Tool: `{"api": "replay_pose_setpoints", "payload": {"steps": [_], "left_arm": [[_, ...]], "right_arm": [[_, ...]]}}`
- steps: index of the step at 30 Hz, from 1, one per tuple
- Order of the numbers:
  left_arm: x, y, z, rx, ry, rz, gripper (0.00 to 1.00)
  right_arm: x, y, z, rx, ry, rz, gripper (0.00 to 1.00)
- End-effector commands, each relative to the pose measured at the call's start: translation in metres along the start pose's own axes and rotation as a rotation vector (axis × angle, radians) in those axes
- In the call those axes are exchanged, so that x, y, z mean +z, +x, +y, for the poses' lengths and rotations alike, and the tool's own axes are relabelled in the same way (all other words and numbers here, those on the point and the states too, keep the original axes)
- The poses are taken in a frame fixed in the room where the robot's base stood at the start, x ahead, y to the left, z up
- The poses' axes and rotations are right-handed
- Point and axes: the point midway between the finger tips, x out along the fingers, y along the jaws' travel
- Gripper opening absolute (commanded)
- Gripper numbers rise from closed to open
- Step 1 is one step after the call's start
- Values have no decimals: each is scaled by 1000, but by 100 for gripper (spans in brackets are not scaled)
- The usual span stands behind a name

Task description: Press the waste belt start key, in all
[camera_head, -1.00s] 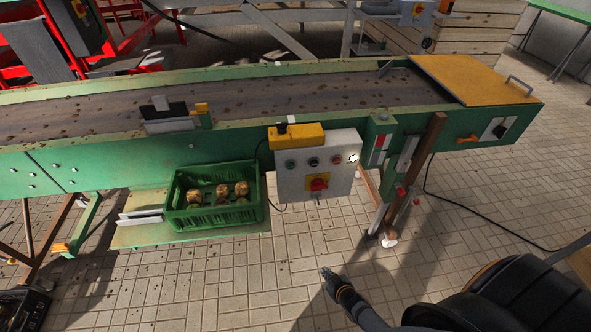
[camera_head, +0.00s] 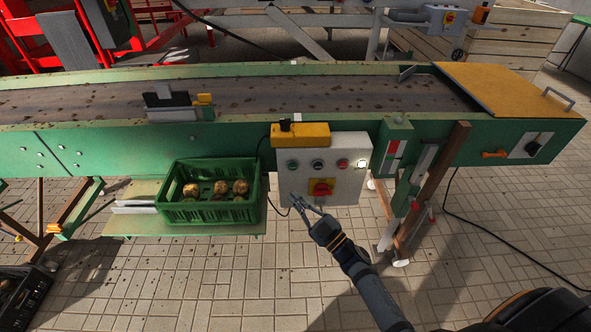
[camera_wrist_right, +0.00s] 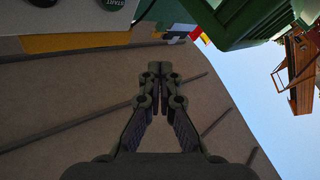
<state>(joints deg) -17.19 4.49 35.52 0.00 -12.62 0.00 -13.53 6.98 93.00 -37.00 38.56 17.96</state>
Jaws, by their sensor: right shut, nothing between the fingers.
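A pale control box (camera_head: 350,188) hangs on the near side of the green conveyor. It has a green key (camera_head: 292,167), a dark key (camera_head: 316,164), a red key (camera_head: 340,163) and a lit white one (camera_head: 361,163) in a row. A red knob on a yellow plate (camera_head: 321,187) sits below. My right gripper (camera_head: 298,199) is shut and empty, at the box's lower left, below the green key. In the right wrist view, its shut fingertips (camera_wrist_right: 154,69) show, and a key marked START (camera_wrist_right: 113,3) is at the top edge. My left gripper is out of view.
A green crate (camera_head: 212,212) with several potatoes stands on a shelf left of the box. A yellow housing (camera_head: 304,134) sits atop the box. Open tiled floor is below.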

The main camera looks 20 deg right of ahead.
Motion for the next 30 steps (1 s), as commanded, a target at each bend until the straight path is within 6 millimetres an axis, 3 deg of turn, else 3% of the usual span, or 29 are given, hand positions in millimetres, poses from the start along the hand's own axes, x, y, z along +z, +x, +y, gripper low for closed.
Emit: {"api": "replay_pose_setpoints", "payload": {"steps": [11, 23, 30], "left_arm": [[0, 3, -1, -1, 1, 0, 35], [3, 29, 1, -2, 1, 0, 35], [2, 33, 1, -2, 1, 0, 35]], "right_arm": [[4, 3, 2, 0, 0, -2, 0], [34, 40, 29, 1, -2, -3, 0], [44, 57, 42, 1, 0, -3, 0]]}}
